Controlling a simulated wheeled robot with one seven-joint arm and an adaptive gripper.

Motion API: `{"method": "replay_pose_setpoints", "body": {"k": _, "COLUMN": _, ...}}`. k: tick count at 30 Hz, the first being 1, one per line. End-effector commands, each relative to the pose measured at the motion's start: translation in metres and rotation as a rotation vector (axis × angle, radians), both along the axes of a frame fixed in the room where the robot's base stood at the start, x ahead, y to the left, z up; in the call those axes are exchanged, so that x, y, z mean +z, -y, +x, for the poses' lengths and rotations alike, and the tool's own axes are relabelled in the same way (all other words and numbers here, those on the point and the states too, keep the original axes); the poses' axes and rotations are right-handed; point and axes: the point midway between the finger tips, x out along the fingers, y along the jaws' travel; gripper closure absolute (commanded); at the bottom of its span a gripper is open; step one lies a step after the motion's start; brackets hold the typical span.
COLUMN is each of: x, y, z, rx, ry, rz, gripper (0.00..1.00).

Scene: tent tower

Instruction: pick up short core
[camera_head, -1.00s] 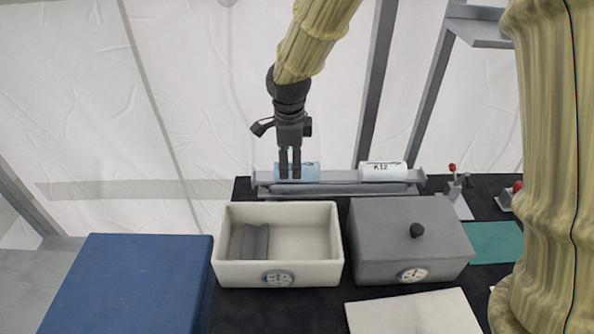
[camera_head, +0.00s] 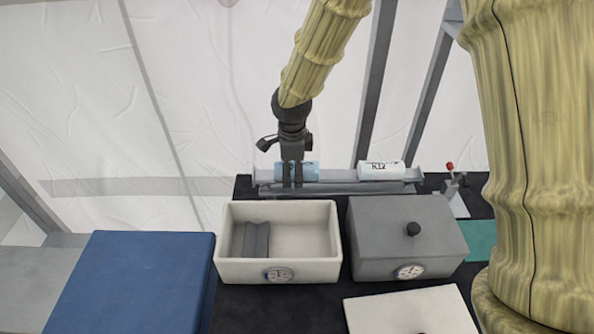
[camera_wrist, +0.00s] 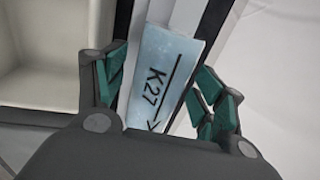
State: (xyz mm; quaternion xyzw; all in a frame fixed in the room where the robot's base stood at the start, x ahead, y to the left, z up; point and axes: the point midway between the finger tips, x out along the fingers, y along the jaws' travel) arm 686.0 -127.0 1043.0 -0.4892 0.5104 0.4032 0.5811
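A light blue core (camera_head: 311,172) lies on its side at the left part of a grey rack (camera_head: 340,187). In the wrist view this core (camera_wrist: 160,75) carries the label K27. A whiter core (camera_head: 380,171) labelled K12 lies on the right part of the rack. The frames do not clearly show which core is the short one. My gripper (camera_head: 292,185) is down at the blue core and hides part of it. In the wrist view its green-padded fingers (camera_wrist: 160,92) stand apart on either side of the K27 core, with gaps still visible.
An open cream box (camera_head: 316,268) with a grey angled piece (camera_head: 256,241) inside stands in front of the rack. A lidded grey box (camera_head: 440,225) stands beside it. A blue block (camera_head: 130,280) is at left. A red-knobbed clamp (camera_head: 452,185) is right of the rack.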

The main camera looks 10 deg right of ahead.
Motion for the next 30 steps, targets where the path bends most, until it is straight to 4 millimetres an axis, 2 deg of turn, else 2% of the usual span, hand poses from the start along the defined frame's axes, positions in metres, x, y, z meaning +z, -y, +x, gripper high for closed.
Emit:
{"method": "replay_pose_setpoints", "body": {"k": 1, "x": 0.0, "y": 0.0, "z": 0.0, "rx": 0.0, "ry": 0.0, "rz": 0.0, "gripper": 0.46}}
{"method": "replay_pose_setpoints", "body": {"k": 7, "x": 0.0, "y": 0.0, "z": 0.0, "rx": 0.0, "ry": 0.0, "rz": 0.0, "gripper": 0.82}}
{"method": "replay_pose_setpoints", "body": {"k": 8, "x": 0.0, "y": 0.0, "z": 0.0, "rx": 0.0, "ry": 0.0, "rz": 0.0, "gripper": 0.83}}
{"method": "replay_pose_setpoints", "body": {"k": 19, "x": 0.005, "y": 0.0, "z": 0.0, "rx": 0.0, "ry": 0.001, "rz": 0.0, "gripper": 0.83}}
{"method": "replay_pose_setpoints", "body": {"k": 28, "x": 0.034, "y": 0.0, "z": 0.001, "rx": -0.001, "ry": 0.004, "rz": 0.0, "gripper": 0.83}}
{"method": "replay_pose_setpoints", "body": {"k": 30, "x": 0.034, "y": 0.0, "z": -0.011, "rx": 0.001, "ry": 0.0, "rz": -0.001, "gripper": 0.83}}
